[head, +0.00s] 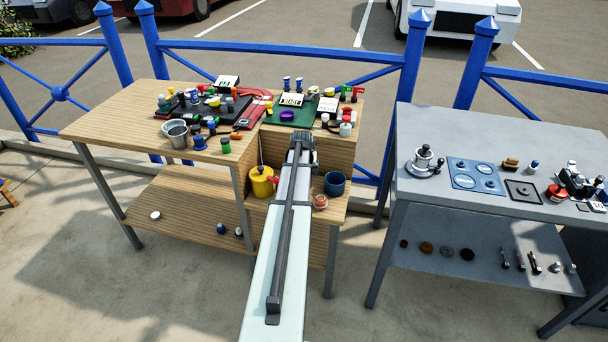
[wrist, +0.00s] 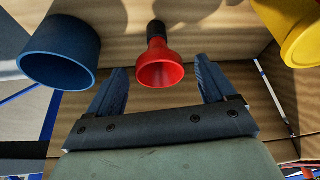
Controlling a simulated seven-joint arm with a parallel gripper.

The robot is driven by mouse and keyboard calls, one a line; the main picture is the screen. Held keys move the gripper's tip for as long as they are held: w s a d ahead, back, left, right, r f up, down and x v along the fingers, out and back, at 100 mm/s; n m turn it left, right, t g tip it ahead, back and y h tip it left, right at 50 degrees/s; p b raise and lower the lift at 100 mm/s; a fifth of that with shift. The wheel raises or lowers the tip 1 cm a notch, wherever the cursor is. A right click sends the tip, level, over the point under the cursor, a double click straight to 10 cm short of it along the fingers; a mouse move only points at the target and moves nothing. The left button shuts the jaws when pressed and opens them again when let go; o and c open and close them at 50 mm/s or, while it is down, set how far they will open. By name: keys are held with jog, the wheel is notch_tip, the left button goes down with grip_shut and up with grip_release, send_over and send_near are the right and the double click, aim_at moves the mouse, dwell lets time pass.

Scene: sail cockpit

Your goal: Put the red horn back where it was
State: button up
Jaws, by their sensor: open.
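In the wrist view, the red horn (wrist: 160,70) shows its flared red bell and round mouth, with a black end behind it. My gripper (wrist: 160,68) is open, with one dark finger on each side of the horn in the picture and a visible gap on both sides. I cannot tell whether the horn is level with the fingertips. In the head view, my gripper (head: 302,138) is at the right-hand wooden unit, and its fingers are hidden. A small red and pale round thing (head: 320,201) is on the lower shelf; I cannot tell if it is the horn.
A blue cup (wrist: 60,52) is left of the horn and a yellow container (wrist: 295,30) right of it. The yellow container (head: 262,182) and blue cup (head: 335,184) flank my arm on the shelf. The wooden tabletop (head: 110,118) holds many small items. A grey table (head: 430,125) stands right.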

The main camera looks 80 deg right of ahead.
jog(key=v, duration=0.8)
jog(key=shift+r, duration=0.25)
